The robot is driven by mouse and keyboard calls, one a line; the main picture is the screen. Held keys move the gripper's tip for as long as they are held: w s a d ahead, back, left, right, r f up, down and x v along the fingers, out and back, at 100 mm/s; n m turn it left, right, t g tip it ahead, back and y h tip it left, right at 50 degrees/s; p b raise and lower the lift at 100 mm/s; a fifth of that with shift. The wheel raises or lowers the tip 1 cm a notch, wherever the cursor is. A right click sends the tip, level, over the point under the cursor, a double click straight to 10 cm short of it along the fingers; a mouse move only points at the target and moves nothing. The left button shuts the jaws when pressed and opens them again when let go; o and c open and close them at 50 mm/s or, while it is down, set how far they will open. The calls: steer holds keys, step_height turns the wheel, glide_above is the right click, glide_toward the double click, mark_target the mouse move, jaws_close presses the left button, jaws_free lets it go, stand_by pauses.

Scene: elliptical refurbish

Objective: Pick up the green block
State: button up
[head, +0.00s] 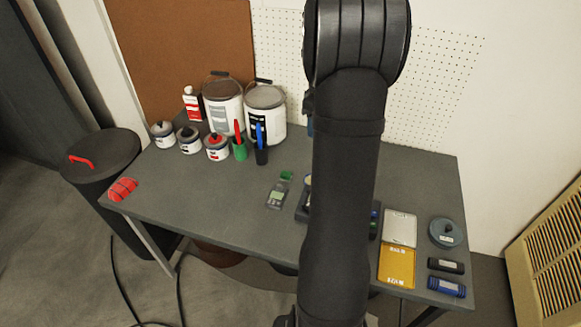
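A small green piece (286,176), likely the green block, lies near the middle of the grey table. It is at the far end of a small grey-green device (278,196); I cannot tell whether they touch or are one thing. My arm stands upright through the middle of the head view and covers part of the table to the right of the green piece. My gripper does not show, so its opening and anything in it are hidden.
Paint cans (222,104), small tins (163,135) and a green cup (240,149) with a red-handled tool stand at the back left. A dark tray (303,214) is partly hidden behind my arm. Sandpaper sheets (397,265) lie right.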

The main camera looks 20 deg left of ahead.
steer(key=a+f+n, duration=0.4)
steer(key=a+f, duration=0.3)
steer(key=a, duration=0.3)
glide_above(286, 173)
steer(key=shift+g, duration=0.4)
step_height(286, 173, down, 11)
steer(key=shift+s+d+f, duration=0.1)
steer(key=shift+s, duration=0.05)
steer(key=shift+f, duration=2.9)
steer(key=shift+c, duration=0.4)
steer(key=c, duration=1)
